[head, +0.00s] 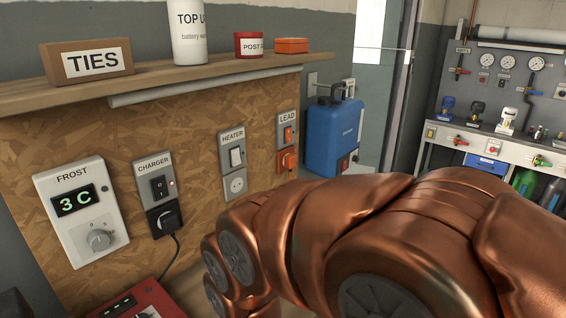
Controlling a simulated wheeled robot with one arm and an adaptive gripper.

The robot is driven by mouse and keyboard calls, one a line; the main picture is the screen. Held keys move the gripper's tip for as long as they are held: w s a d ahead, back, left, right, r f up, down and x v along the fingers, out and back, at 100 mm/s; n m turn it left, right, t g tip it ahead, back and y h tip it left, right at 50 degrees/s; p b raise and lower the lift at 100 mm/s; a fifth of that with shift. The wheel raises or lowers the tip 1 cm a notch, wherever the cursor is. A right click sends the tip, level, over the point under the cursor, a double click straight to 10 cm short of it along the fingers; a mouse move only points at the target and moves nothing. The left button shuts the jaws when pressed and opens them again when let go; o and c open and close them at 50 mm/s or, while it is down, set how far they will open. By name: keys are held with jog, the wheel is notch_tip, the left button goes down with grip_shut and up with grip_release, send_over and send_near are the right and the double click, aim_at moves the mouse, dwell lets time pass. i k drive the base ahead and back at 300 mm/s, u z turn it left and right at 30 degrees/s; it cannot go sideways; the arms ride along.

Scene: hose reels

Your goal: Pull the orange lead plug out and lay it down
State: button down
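The orange lead plug (287,160) sits in the socket under the LEAD switch plate (287,118) on the chipboard panel, at the right end of the row. An orange rocker switch (288,134) is just above it. My copper-coloured arm fills the lower right of the head view and passes just below and right of the plug. My gripper is not in view; whether anything touches the plug from below is hidden by the arm.
Left along the panel are the HEATER switch and empty socket (235,184), the CHARGER switch with a black plug (164,219), and the FROST thermostat (82,212). A shelf (150,84) overhangs them. A blue container (334,135) stands right of the plug.

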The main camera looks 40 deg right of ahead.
aim_at(290, 160)
jog(key=u, duration=1.45)
jog(key=k, duration=0.75)
jog(key=z, duration=1.2)
jog(key=i, duration=0.5)
jog(key=u, duration=0.05)
